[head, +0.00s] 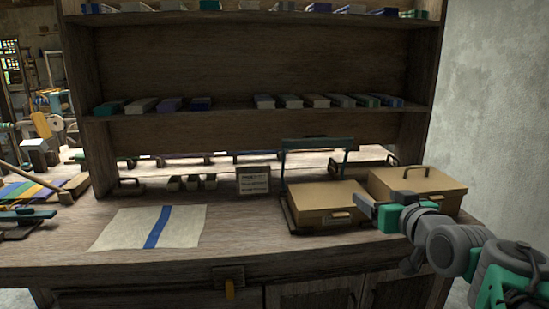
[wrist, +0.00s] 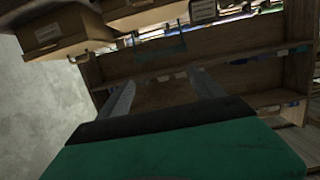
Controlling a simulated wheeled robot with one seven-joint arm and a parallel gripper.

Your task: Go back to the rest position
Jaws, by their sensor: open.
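My gripper (head: 366,205) is at the right in the head view, in front of the two tan boxes and above the bench's right part. In the wrist view its two fingers (wrist: 161,95) stand apart with nothing between them, so it is open and empty. My arm reaches in from the lower right corner of the head view. Whether the fingertips touch the nearer box cannot be told from the head view.
A tan box (head: 322,203) and another tan box (head: 420,183) stand on the bench (head: 260,240). A cloth with a blue stripe (head: 157,227) lies left. A small sign (head: 253,181) stands mid-bench. Shelves (head: 230,112) rise behind; a wall (head: 495,100) is at right.

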